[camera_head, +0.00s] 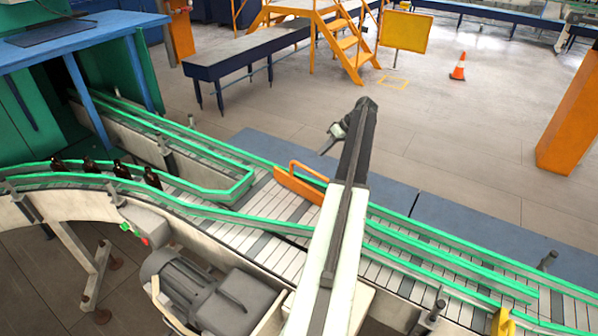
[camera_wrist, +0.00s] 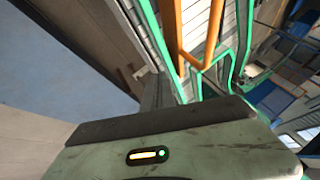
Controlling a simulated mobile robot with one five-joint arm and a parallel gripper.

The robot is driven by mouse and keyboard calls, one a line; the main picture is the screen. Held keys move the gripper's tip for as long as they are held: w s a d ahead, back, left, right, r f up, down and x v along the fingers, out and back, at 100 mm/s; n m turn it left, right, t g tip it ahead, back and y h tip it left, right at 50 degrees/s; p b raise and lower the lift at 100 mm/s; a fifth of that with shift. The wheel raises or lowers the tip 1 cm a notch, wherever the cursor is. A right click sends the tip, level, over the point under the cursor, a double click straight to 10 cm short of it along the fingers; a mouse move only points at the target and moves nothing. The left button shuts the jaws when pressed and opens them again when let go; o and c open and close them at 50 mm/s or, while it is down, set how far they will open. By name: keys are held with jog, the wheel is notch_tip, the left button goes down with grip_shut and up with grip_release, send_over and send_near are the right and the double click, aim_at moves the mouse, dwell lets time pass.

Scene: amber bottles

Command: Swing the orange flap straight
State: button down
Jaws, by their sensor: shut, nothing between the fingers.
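The orange flap (camera_head: 298,188) stands on the slatted conveyor in the head view, near the far green rail and slanting slightly into the lane. Its looped orange handle (camera_head: 309,171) rises on the far side. My arm hides the flap's right end. The flap (camera_wrist: 172,38) and its handle (camera_wrist: 207,38) also show at the top of the wrist view. My gripper (camera_head: 327,143) is beyond the far rail, above the floor side, apart from the flap. In the wrist view my gripper (camera_wrist: 158,92) is shut and empty, pointing along the conveyor's outer side.
Several dark amber bottles (camera_head: 121,170) stand on the curved lane at the left. Green guide rails (camera_head: 420,232) edge the conveyor. A grey motor (camera_head: 190,285) sits in front. Open floor (camera_head: 440,140) lies behind, with a traffic cone (camera_head: 458,68) and orange post (camera_head: 572,115).

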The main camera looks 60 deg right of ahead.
jog(key=b, duration=0.8)
send_near(301, 176)
jog(key=w+f, duration=0.4)
jog(key=f, duration=0.1)
jog(key=a, duration=0.2)
jog(key=w, duration=0.1)
jog(key=shift+a+r, duration=0.4)
jog(key=shift+w+a, duration=0.3)
jog(key=shift+a, duration=0.05)
jog(key=w+a, duration=0.1)
jog(key=a, duration=0.5)
jog(key=shift+f, duration=0.15)
